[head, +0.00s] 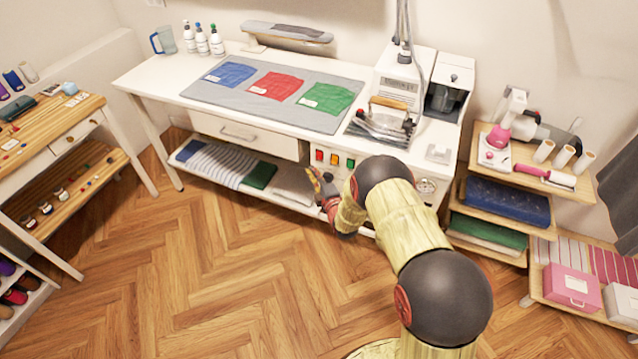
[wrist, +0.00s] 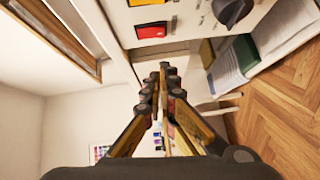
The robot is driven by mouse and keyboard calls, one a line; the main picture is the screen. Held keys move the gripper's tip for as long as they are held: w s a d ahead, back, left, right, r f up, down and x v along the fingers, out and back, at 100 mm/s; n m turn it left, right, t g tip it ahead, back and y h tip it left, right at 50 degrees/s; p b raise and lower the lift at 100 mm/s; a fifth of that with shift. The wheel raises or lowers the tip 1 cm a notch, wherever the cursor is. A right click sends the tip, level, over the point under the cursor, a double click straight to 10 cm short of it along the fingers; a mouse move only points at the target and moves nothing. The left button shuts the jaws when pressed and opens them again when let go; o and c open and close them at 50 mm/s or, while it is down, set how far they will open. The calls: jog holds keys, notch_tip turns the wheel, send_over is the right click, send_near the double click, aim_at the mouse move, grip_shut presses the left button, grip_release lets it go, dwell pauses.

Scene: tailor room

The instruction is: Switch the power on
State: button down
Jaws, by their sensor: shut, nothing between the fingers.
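The ironing table's front has a small control panel with a red switch (head: 319,155), an orange switch (head: 334,159) and a green switch (head: 350,163). In the wrist view the red switch (wrist: 151,31) lies just past my fingertips, with part of a yellow-orange switch (wrist: 146,2) at the top edge. A black knob (wrist: 232,10) is to their right. My gripper (head: 312,172) is shut and empty, just below the panel. In the wrist view my gripper's fingers (wrist: 164,66) are together, and I cannot tell whether they touch the panel.
A steam iron (head: 388,115) rests on the white table (head: 150,80). A lower shelf with folded cloths (head: 225,165) lies behind my gripper. A drawer (head: 240,133) is left of the panel. A shelf rack (head: 490,185) stands right. The wooden floor in front is clear.

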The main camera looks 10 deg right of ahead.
aim_at(317, 164)
jog(key=shift+w+d+f+b, duration=0.1)
jog(key=shift+w+d+b, duration=0.2)
jog(key=shift+w, duration=0.45)
jog(key=shift+w+d+f+b, duration=0.1)
jog(key=shift+w+d, duration=0.35)
jog(key=shift+w, duration=0.3)
jog(key=shift+w+d+f+b, duration=0.1)
jog(key=shift+w+d+b, duration=0.2)
jog(key=shift+w, duration=0.45)
jog(key=shift+d+f, duration=0.1)
